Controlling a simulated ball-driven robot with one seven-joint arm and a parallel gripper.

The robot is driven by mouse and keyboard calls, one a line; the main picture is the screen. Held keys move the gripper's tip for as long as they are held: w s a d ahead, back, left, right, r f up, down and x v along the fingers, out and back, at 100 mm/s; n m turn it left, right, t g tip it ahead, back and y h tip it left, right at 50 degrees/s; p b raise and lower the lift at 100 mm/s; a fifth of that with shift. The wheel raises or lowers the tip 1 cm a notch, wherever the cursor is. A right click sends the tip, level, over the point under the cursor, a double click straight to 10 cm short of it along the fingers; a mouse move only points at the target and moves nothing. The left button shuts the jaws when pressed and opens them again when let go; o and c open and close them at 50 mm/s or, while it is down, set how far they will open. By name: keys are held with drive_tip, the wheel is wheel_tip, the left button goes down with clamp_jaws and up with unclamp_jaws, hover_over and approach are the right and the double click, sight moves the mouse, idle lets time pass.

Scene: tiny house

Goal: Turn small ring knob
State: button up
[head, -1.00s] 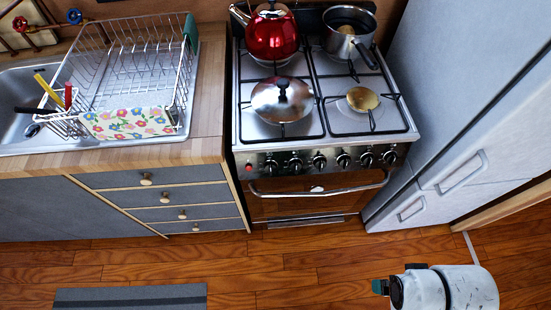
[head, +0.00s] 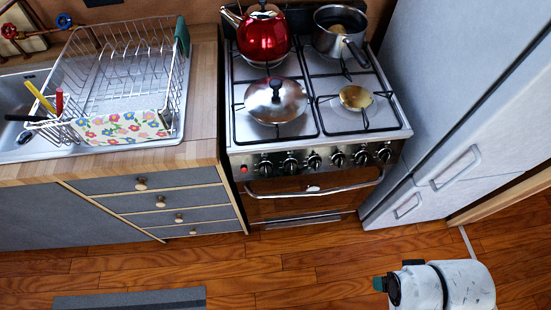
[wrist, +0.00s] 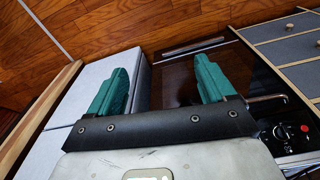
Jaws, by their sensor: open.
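The stove (head: 330,140) carries a row of several dark knobs (head: 314,160) with metallic bases along its front panel, above the oven handle. Which one is the small ring knob I cannot tell. In the wrist view a knob (wrist: 279,132) shows at the lower right, near a red light. My gripper (wrist: 160,66) has two green fingers spread wide, with nothing between them. In the head view my arm is at the lower right, with a green fingertip (head: 379,284) showing, apart from the stove and in front of it.
A red kettle (head: 264,40), a lidded pan (head: 276,100) and a saucepan (head: 338,38) stand on the stove. The oven handle (head: 315,190) juts out below the knobs. A fridge (head: 440,110) stands on the right, drawers (head: 160,202) on the left. The wooden floor (head: 270,270) ahead is mostly clear.

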drive_tip(key=c, duration=0.3)
drive_tip(key=w+d+f+t+b, duration=0.1)
drive_tip(key=w, duration=0.1)
drive_tip(key=w+d+f+m+t+h, duration=0.1)
drive_tip(key=w+d, duration=0.1)
drive_tip(key=w+d+f+m+t+h+b, duration=0.1)
drive_tip(key=w+d, duration=0.1)
drive_tip(key=shift+w+d+f+b, duration=0.15)
drive_tip(key=shift+w+f+b, duration=0.1)
drive_tip(key=shift+w+b, duration=0.15)
drive_tip(key=shift+c, duration=0.2)
drive_tip(key=w+d+m+t+h+b, duration=0.25)
drive_tip(key=w+d+t, duration=0.3)
drive_tip(key=w, duration=0.35)
drive_tip(key=n+t+y+b, duration=0.6)
drive_tip(key=t+y, duration=0.1)
drive_tip(key=t, duration=0.2)
approach(366, 159)
drive_tip(key=shift+g+h, duration=0.25)
drive_tip(key=w, duration=0.5)
drive_tip(key=w+a, duration=0.1)
drive_tip(key=w, duration=0.2)
drive_tip(key=shift+w+r, duration=0.3)
drive_tip(key=c, duration=1)
